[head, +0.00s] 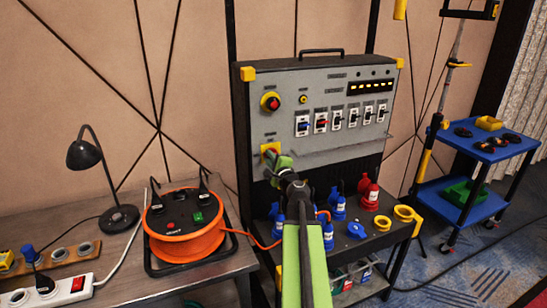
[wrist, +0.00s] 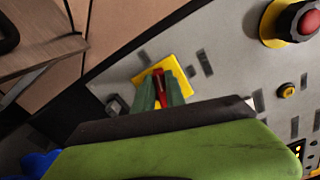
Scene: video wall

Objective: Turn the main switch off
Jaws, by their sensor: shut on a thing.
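The main switch has a yellow square plate (head: 270,147) at the lower left of the grey panel. In the wrist view its red handle (wrist: 159,80) stands in front of the yellow plate (wrist: 178,68). My gripper (head: 275,160) reaches up to the switch in the head view and covers most of it. In the wrist view, the green fingers of my gripper (wrist: 162,93) are on both sides of the red handle, shut on it. The handle's exact angle is hard to tell.
A red emergency button (head: 271,101) sits above the switch, with a row of breakers (head: 342,117) to its right. Blue plugs and sockets (head: 338,206) crowd the shelf below. An orange cable reel (head: 187,244) stands on the left table. A blue cart (head: 487,146) is at right.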

